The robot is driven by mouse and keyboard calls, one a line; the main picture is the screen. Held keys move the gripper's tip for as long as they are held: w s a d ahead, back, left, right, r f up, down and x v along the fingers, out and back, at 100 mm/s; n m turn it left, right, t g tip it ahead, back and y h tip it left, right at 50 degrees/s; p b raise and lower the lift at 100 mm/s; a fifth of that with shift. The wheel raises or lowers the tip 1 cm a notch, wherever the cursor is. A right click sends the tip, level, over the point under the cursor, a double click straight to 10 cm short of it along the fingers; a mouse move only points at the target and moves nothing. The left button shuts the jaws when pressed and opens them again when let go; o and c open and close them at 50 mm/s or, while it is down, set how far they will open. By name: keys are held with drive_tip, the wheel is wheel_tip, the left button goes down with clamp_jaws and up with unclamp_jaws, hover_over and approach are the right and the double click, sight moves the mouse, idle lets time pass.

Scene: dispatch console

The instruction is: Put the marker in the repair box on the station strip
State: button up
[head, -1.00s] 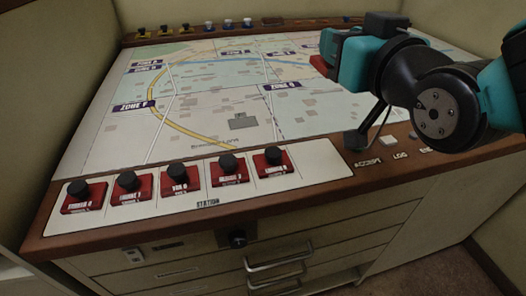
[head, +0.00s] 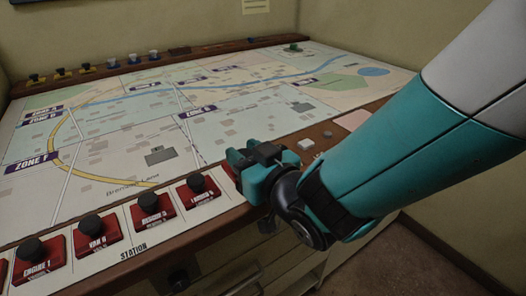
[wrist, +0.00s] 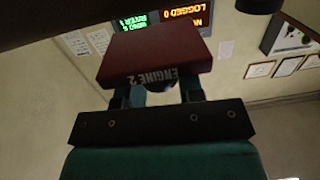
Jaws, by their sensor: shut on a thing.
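A red marker labelled ENGINE 2 (wrist: 155,55) fills the upper middle of the wrist view, between the fingers of my gripper (wrist: 158,95). In the head view my gripper (head: 252,160) is shut on it at the right end of the white station strip (head: 165,234). Only a sliver of red shows beside the fingers there, and I cannot tell whether it touches the strip. Red markers with black knobs stand along the strip: ENGINE 1 (head: 38,262), VAN 6 (head: 95,236), RESCUE 5 (head: 153,209) and one beside my gripper (head: 198,190). I cannot make out a repair box label.
The map (head: 220,120) covers the console top. A pale button (head: 306,145) lies behind my wrist. Drawers are below the front edge.

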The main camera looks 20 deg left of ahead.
drive_tip(key=shift+f+b, duration=0.45)
drive_tip(key=shift+f, duration=1.3)
drive_tip(key=shift+f, duration=0.2)
drive_tip(key=o, duration=0.9)
drive_tip(key=shift+r, duration=0.1)
drive_tip(key=shift+o, duration=0.2)
